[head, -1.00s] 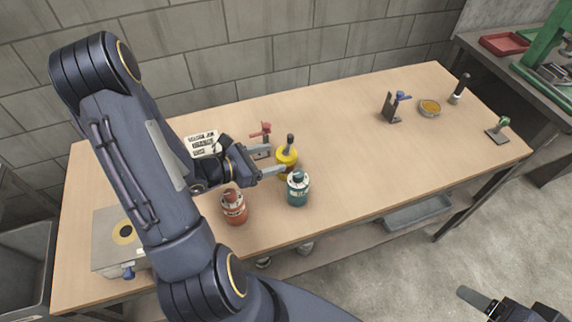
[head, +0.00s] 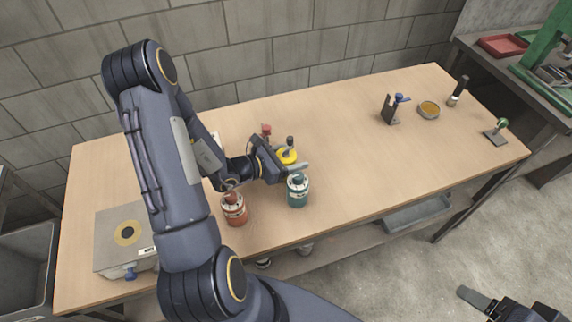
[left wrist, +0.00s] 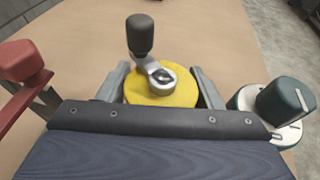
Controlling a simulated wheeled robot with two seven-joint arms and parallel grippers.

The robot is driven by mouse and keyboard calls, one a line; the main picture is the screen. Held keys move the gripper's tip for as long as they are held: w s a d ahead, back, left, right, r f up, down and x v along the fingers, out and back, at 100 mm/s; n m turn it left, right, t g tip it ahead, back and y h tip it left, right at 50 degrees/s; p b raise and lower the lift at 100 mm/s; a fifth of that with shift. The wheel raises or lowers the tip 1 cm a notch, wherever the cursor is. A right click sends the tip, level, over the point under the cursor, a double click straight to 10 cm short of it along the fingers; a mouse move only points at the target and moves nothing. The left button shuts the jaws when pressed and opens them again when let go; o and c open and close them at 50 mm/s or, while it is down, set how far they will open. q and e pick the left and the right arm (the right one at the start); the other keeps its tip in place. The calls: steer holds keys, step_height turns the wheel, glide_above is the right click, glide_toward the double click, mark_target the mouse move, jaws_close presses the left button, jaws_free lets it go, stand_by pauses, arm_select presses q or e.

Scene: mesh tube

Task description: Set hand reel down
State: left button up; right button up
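The hand reel (head: 286,156) is a yellow disc with a crank and an upright dark knob. It stands near the table's middle, its lower part hidden by my left gripper. In the left wrist view, the yellow disc (left wrist: 150,95) sits between the two grey fingers. My left gripper (head: 284,163) straddles it from the left, one finger on each side and close to its edge. Whether the fingers press on it I cannot tell. My right gripper (head: 475,298) hangs at the bottom right, away from the table, only partly in view.
A red-topped tool (head: 266,131) is just behind. A grey box (head: 122,230) is at the left. The table (head: 350,145) is clear right of the reel.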

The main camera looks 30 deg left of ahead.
arm_select(q)
steer(key=c, duration=0.7)
